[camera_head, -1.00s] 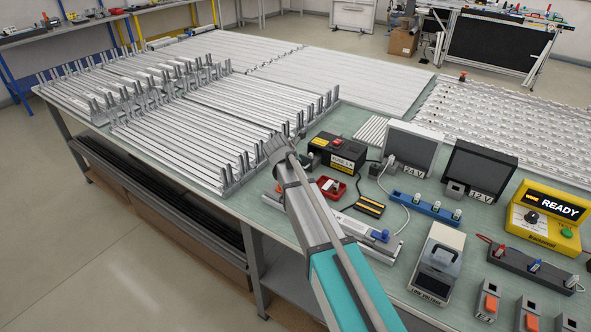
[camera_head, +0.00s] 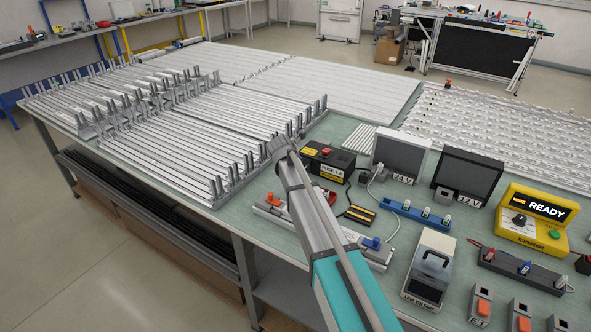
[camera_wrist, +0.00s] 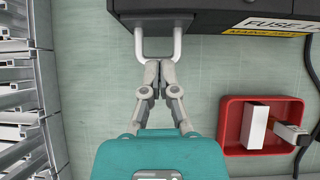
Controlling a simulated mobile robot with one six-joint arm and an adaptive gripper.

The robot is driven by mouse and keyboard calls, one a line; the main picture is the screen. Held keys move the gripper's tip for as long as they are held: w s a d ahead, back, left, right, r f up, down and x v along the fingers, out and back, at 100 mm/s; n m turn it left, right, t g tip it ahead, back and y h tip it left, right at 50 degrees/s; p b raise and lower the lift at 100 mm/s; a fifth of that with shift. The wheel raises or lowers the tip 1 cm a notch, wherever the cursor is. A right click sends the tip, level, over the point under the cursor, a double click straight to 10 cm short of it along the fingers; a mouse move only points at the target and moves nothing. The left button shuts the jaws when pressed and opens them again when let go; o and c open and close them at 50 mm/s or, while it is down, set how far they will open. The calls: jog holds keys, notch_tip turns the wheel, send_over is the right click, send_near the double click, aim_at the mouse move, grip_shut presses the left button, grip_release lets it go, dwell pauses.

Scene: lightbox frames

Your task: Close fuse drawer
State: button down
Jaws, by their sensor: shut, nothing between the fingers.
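The fuse box (camera_head: 328,160) is black with a red top switch and a yellow label, on the green bench. In the wrist view, its black body (camera_wrist: 215,8) crosses the top, with a dark drawer front (camera_wrist: 150,20) facing my gripper. A pale U-shaped handle (camera_wrist: 139,45) sticks out from that front. My gripper (camera_wrist: 159,66) is shut and empty, its fingertips at the handle's crossbar and covering its middle. I cannot tell whether they touch it. In the head view, my gripper (camera_head: 281,150) is left of the box, and the drawer is hidden. How far it stands out is unclear.
A red tray (camera_wrist: 233,149) with small parts lies right of my gripper, beside a black cable (camera_wrist: 310,70). Metal racks (camera_wrist: 27,120) stand close on the left. Some bare bench lies around the handle.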

jog(key=shift+s+a, duration=0.1)
jog(key=shift+s, duration=0.05)
jog(key=s, duration=0.1)
jog(key=s+a+r+p, duration=0.2)
jog(key=shift+s, duration=0.3)
jog(key=p+v, duration=0.6)
jog(key=v, duration=0.2)
jog(key=shift+s+a+r+p, duration=0.2)
jog(key=shift+r+p, duration=0.05)
jog(key=shift+p, duration=0.15)
dwell(0.5)
